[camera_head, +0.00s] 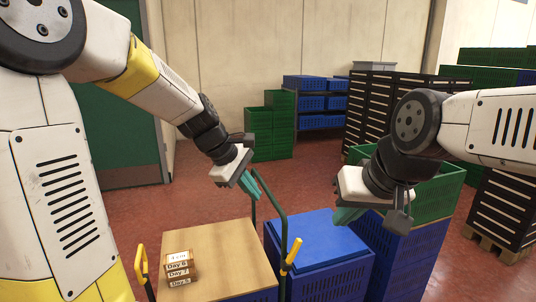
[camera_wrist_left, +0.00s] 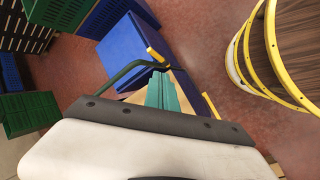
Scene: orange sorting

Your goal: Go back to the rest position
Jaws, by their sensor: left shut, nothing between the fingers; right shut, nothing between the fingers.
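My left gripper (camera_head: 249,186) hangs in the air in the head view, above the far right part of the wooden cart top (camera_head: 225,250). Its teal fingers are together with nothing between them. They also show in the left wrist view (camera_wrist_left: 162,92), pointing towards the cart. My right gripper (camera_head: 345,216) is in the air above the blue crates, in front of the green crate. Its teal fingers are shut and empty. Both arms are raised and bent, apart from each other.
The cart has a green rail (camera_head: 283,225) and yellow handles (camera_head: 292,252). A blue lidded crate (camera_head: 318,235) stands beside it. A green crate (camera_head: 440,195) tops a blue stack at right. Black crates (camera_head: 370,110) and a blue-crate rack (camera_head: 318,121) stand behind. Red floor (camera_head: 200,210) lies open at left.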

